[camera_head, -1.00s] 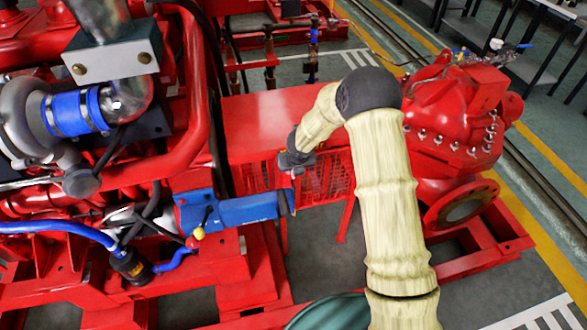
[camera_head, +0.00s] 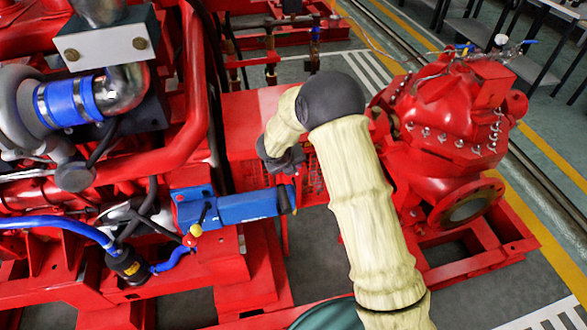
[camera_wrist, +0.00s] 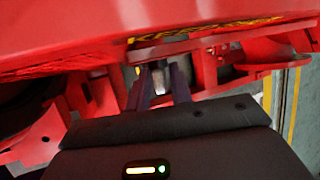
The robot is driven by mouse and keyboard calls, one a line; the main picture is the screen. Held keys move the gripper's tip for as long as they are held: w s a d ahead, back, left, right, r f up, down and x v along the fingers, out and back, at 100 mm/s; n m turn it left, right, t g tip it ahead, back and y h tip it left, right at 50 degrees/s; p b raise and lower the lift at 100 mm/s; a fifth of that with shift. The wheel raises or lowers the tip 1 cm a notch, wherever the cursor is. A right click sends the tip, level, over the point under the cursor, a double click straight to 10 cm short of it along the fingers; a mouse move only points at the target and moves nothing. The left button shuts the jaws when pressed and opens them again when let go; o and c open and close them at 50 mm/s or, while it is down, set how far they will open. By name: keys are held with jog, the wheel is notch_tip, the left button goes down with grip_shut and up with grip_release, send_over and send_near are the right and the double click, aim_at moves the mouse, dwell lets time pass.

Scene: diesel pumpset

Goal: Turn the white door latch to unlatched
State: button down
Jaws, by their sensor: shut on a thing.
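In the wrist view my gripper (camera_wrist: 161,92) points in under a red metal panel, its two dark fingers close together. A small whitish piece (camera_wrist: 160,78) shows between them, which appears to be the white latch. The fingers are shut on it. Its shape and turn angle are mostly hidden. In the head view the wrist end of my arm is beside the red guard box, right of the blue cylinder. My fingertips and the latch cannot be made out there.
The red guard box (camera_head: 255,106) has mesh sides. A blue cylinder (camera_head: 235,207) with a dark end lies close to my wrist. A red pump (camera_head: 450,120) stands to the right. A red panel (camera_wrist: 60,45) hangs close above my fingers in the wrist view.

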jog(key=h, duration=0.1)
jog(key=n+t+h+b, duration=0.1)
jog(key=h, duration=0.1)
jog(key=t+h, duration=0.1)
jog(key=h, duration=0.1)
jog(key=shift+s+a+f, duration=0.15)
jog(key=shift+a+f, duration=0.2)
jog(key=shift+a, duration=0.05)
jog(key=c, duration=1.5)
grip_release()
jog(key=v, duration=1.7)
jog(key=shift+s+a+f+p, duration=0.1)
jog(key=shift+a+p, duration=0.2)
jog(key=shift+p, duration=0.05)
